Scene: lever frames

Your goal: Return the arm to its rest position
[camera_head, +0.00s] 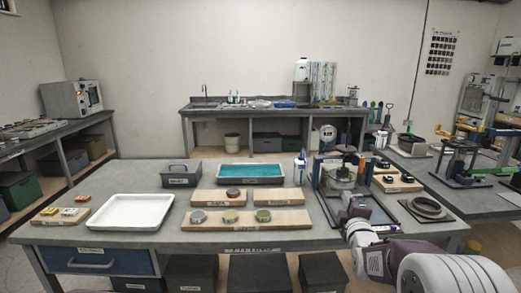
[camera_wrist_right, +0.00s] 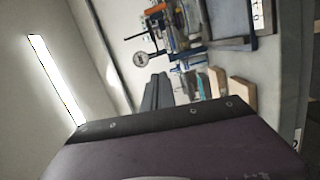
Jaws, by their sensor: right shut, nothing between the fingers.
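My right arm comes in from the lower right in the head view. Its gripper (camera_head: 347,192) is at the near side of the lever frame (camera_head: 318,178) on the bench. From this angle I cannot tell whether it touches the frame. In the right wrist view, two dark grey fingers (camera_wrist_right: 158,92) lie together beyond my purple wrist housing, with nothing seen between them. That view is strongly tilted, with a dial gauge and a blue and orange stand beyond the fingers.
The bench (camera_head: 270,240) carries a white tray (camera_head: 125,224), a teal-filled tray (camera_head: 282,174), wooden boards with round pieces (camera_head: 282,220) and a grey carrier (camera_head: 181,180). A ring on a dark plate (camera_head: 427,208) lies right of the arm.

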